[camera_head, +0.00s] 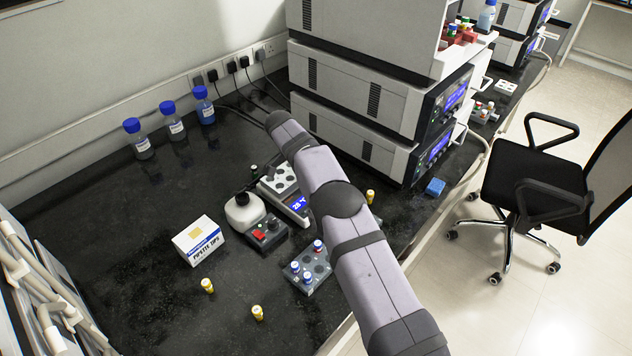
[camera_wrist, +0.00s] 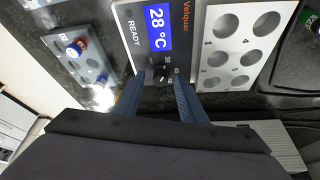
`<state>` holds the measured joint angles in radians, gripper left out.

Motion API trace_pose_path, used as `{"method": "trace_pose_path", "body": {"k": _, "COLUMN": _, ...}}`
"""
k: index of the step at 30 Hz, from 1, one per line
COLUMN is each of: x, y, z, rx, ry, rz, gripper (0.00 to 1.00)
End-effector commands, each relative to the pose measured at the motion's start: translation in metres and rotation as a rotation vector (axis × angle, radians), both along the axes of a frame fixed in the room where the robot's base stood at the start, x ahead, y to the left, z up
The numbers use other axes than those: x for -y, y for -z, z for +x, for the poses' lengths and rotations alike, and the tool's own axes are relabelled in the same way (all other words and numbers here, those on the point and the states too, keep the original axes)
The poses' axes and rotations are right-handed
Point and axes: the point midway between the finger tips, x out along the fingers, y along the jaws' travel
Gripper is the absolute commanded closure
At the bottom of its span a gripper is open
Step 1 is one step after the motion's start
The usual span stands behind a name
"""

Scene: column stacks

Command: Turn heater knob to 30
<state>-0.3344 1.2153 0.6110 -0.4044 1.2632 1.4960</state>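The heater (camera_wrist: 135,35) shows in the wrist view with a blue display reading 28 °C and the word READY. Its small dark knob (camera_wrist: 160,75) sits below the display, with a 30 mark just above it. My gripper (camera_wrist: 158,83) is open, with one blue finger on each side of the knob. Gaps show between the fingers and the knob. In the head view the heater (camera_head: 279,180) stands on the bench, partly behind my arm. The knob and my gripper are hidden there.
A numbered well block (camera_wrist: 238,45) is on the heater. A tube rack (camera_head: 307,271) with several blue-capped vials stands close by. A small device with a red switch (camera_head: 259,235) and a pipette tips box (camera_head: 198,240) are to the left. Stacked instruments (camera_head: 350,95) stand behind.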

Motion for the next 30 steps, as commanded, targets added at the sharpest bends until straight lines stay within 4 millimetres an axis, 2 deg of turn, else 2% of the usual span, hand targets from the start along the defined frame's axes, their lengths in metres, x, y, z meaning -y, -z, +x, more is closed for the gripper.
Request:
{"method": "trace_pose_path", "body": {"k": 8, "x": -0.002, "y": -0.004, "z": 0.0, "rx": 0.002, "ry": -0.001, "rz": 0.0, "gripper": 0.62}}
{"method": "trace_pose_path", "body": {"k": 21, "x": -0.02, "y": -0.054, "z": -0.011, "rx": 0.002, "ry": -0.001, "rz": 0.001, "gripper": 0.62}}
{"method": "trace_pose_path", "body": {"k": 30, "x": -0.025, "y": -0.068, "z": -0.014, "rx": 0.0, "ry": -0.001, "rz": 0.0, "gripper": 0.62}}
